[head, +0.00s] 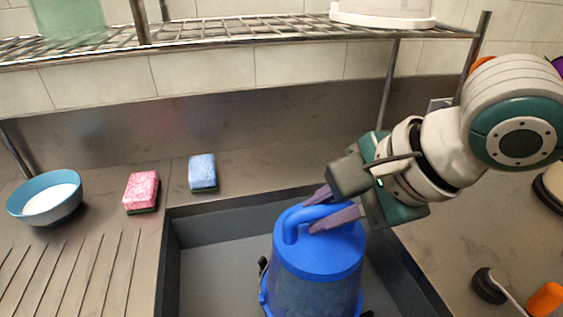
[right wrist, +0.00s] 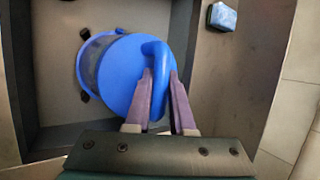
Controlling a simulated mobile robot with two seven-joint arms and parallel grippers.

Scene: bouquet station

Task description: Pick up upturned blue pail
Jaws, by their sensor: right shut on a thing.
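The blue pail (head: 318,262) is upside down in the sink (head: 215,235), its closed base facing up with a raised blue handle loop on it. My right gripper (head: 333,210) comes in from the right and is shut on this loop, one purple finger on each side. In the right wrist view the pail (right wrist: 120,85) is seen from above, with the two fingers (right wrist: 160,95) around the loop. The pail's rim is low in the sink; I cannot tell whether it touches the bottom. My left gripper is not in view.
A pink sponge (head: 142,190), a blue sponge (head: 203,171) and a blue bowl (head: 46,198) with white contents stand on the counter left of and behind the sink. A wire shelf (head: 240,31) spans above. Dark and orange items (head: 520,295) lie at right.

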